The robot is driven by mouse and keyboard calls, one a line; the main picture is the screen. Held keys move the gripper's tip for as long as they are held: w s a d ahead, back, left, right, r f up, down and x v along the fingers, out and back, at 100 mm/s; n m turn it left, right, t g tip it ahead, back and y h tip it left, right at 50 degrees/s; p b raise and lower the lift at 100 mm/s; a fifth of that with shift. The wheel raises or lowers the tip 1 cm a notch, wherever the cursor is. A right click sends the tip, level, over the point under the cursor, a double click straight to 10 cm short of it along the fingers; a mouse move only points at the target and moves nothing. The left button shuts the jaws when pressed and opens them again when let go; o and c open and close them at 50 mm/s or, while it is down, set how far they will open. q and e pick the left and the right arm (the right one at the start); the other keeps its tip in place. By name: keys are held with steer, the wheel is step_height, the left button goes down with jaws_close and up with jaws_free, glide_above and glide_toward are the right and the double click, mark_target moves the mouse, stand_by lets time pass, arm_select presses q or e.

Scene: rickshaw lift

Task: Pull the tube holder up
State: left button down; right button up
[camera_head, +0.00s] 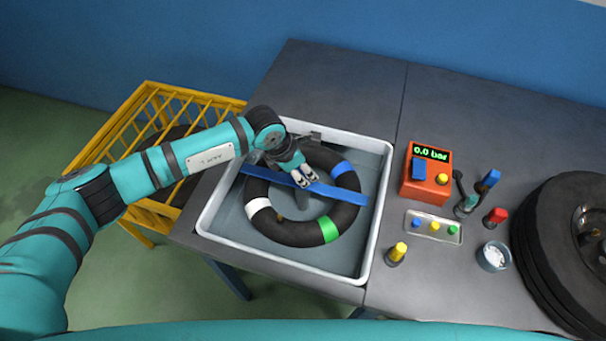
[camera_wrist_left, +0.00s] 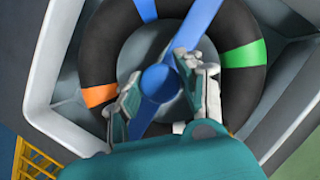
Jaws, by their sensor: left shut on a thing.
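The tube holder is a blue bar (camera_head: 338,192) lying across a black inner tube (camera_head: 279,231) in a white-rimmed basin (camera_head: 383,190). The tube has white, green and blue bands; an orange band also shows in the left wrist view. My left gripper (camera_head: 305,179) reaches down over the middle of the bar. In the left wrist view its fingers (camera_wrist_left: 165,90) are shut on the holder's round blue knob (camera_wrist_left: 161,80), one finger on each side. The far end of the bar is partly hidden by my arm. My right gripper is not in view.
Right of the basin stand an orange gauge box (camera_head: 420,193) reading 0.0 bar, a small tray (camera_head: 447,238) with coloured caps, a yellow-topped item (camera_head: 397,253) and a cup (camera_head: 493,256). A large tire (camera_head: 560,235) lies far right. A yellow rack (camera_head: 140,120) stands left.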

arm_select(q)
steer(key=shift+w+r, duration=0.2)
steer(key=shift+r, duration=0.1)
steer(key=c, duration=1.2)
jaws_free()
steer(key=o, duration=0.4)
steer(key=shift+s+r, duration=0.1)
steer(key=shift+s, duration=0.05)
steer(key=shift+c, duration=0.2)
steer(key=v, duration=1.2)
steer(key=shift+s, duration=0.1)
